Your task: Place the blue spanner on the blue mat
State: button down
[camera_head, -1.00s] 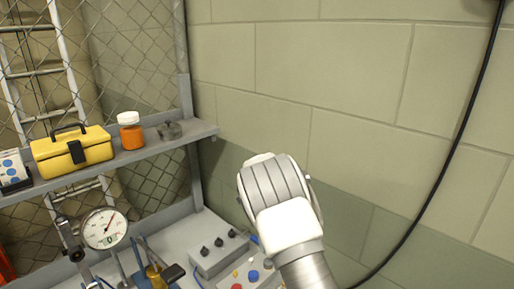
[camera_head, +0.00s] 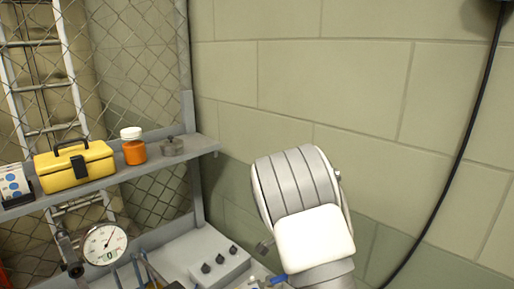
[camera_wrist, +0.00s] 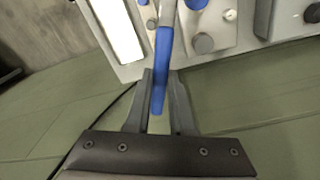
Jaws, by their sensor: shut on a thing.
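The blue spanner (camera_wrist: 162,62) is in the wrist view, its blue handle upright in the picture between the two dark fingers of my gripper (camera_wrist: 160,82). My gripper is shut on the handle. The spanner's far end runs out of the top of the wrist view, so I cannot see all of it. In the head view a small blue piece (camera_head: 278,280) shows at the bottom edge beside my white arm; I cannot tell if it is the spanner. The blue mat cannot be made out in either view.
A grey bench (camera_head: 165,258) carries a box with black knobs (camera_head: 219,262) and a round gauge (camera_head: 104,243). Above it, a shelf (camera_head: 196,148) holds a yellow toolbox (camera_head: 75,168), an orange jar (camera_head: 133,150) and a small grey pot (camera_head: 172,147). A block wall stands at right.

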jog(key=s+d+n, duration=0.5)
jog(key=s+n, duration=0.4)
jog(key=n, duration=0.4)
jog(key=shift+s+r+t+y, duration=0.15)
jog(key=shift+s+t+y, duration=0.15)
jog(key=shift+s+y, duration=0.1)
jog(key=shift+w+a+n, duration=0.1)
jog(key=shift+a+n, duration=0.15)
jog(key=shift+n, duration=0.05)
